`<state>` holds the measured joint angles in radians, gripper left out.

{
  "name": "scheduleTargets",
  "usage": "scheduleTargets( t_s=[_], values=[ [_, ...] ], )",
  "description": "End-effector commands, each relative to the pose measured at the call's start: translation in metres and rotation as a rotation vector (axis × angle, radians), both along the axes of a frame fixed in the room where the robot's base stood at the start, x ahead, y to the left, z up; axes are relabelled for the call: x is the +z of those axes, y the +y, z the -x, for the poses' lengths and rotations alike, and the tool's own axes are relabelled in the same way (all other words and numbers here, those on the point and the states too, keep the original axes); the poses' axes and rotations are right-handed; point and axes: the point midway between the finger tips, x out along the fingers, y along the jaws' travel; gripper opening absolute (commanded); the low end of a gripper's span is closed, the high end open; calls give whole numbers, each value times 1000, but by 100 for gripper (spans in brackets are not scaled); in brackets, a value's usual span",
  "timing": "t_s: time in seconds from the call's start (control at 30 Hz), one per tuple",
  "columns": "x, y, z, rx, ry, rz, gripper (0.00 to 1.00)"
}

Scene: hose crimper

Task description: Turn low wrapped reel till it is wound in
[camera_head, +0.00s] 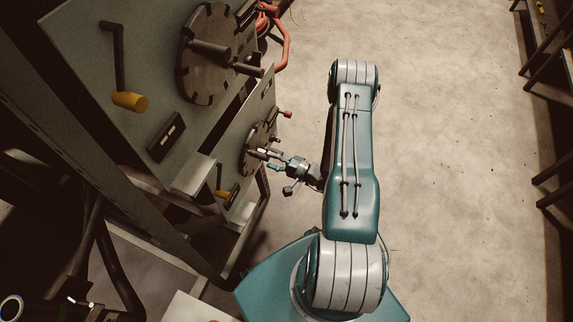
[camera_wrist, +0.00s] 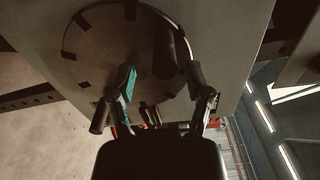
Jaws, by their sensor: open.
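The low reel is a dark round disc with darker patches around its rim. It is on the lower panel (camera_head: 237,152) in the head view, and its face (camera_wrist: 100,45) fills the upper middle of the wrist view. A dark cylindrical post (camera_wrist: 165,45) stands out from the disc. My gripper (camera_head: 262,157) is close in front of the low reel, with its fingers pointing at the disc. In the wrist view my gripper (camera_wrist: 162,75) is open, its fingers spread apart with the post between and beyond them. I cannot tell whether either finger touches the reel.
A larger upper reel (camera_head: 196,75) with a protruding post is above, beside a crank with a yellow handle (camera_head: 130,101). A smaller yellow handle (camera_head: 222,193) is on the lower panel. Orange hose (camera_head: 281,45) hangs behind. The concrete floor (camera_head: 450,170) to the right is clear.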

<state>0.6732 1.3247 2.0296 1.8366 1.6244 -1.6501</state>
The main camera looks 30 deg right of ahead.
Motion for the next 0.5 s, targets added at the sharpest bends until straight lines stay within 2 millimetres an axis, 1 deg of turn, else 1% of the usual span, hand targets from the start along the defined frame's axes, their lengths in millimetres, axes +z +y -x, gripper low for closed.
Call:
scheduleTargets(
  t_s=[0.03, 0.1, 0.23, 0.4, 0.5],
  values=[
    [0, -7, 8, -6, 2, -1, 65],
    [0, -15, 18, -7, 1, -2, 65],
    [-1, -26, 34, -6, 2, 0, 65],
    [-1, -36, 47, -3, 2, -1, 65],
    [-1, -37, 50, -2, 3, 0, 65]
  ],
)
